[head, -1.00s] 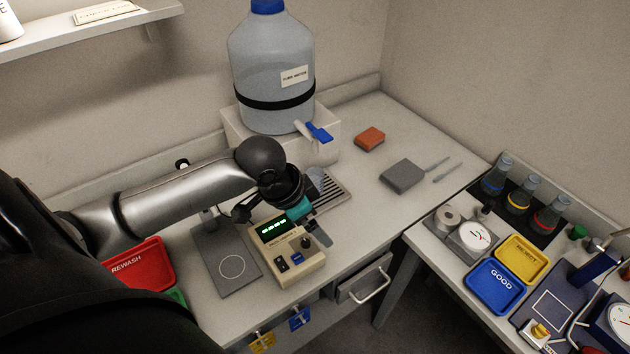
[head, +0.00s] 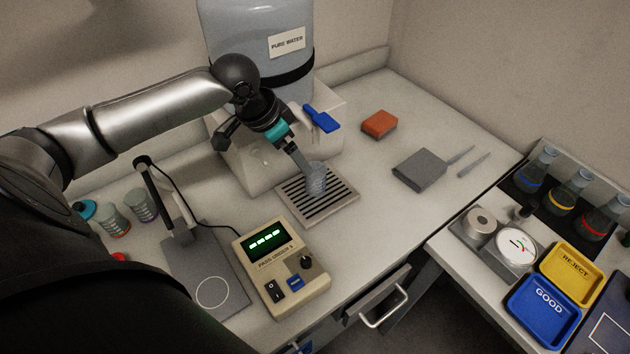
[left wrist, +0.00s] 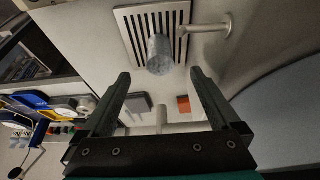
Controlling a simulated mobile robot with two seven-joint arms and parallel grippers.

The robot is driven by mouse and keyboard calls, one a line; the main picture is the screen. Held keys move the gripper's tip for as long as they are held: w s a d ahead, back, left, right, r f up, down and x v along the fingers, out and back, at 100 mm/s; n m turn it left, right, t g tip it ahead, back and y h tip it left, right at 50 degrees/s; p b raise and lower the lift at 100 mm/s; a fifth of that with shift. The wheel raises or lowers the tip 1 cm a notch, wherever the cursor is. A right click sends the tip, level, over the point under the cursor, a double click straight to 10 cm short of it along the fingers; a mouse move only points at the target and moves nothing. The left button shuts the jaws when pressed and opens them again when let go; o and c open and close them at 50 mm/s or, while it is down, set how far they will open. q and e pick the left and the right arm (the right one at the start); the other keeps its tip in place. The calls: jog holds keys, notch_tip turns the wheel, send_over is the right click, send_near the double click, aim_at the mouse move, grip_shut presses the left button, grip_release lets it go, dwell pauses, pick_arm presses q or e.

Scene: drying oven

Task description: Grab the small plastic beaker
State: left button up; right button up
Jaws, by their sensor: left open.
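The small plastic beaker (head: 316,180) is clear and greyish. It stands on the slotted drip grate (head: 340,207) in front of the water jug's spout. My left gripper (head: 302,163) is just behind and left of the beaker in the head view, with a finger overlapping or very near its rim. In the left wrist view the two dark fingers (left wrist: 160,78) are spread apart, and the beaker (left wrist: 160,55) appears beyond the gap between their tips. Nothing is held. Whether a finger touches the beaker cannot be told. My right gripper is not in view.
The pure water jug (head: 255,40) with its blue tap (head: 321,118) stands close behind the gripper. A meter with a green display (head: 281,264) sits in front of the grate. An orange sponge (head: 379,124) and a grey block (head: 420,169) lie right, with clear bench between.

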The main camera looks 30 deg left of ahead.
aim_at(313, 181)
pick_arm(q)
jog(key=b+x, duration=0.1)
jog(key=x, duration=0.7)
jog(key=b+x, duration=0.1)
jog(key=x, duration=0.4)
jog(key=shift+f+b, duration=0.15)
jog(key=shift+b, duration=0.2)
grip_shut()
dwell(0.5)
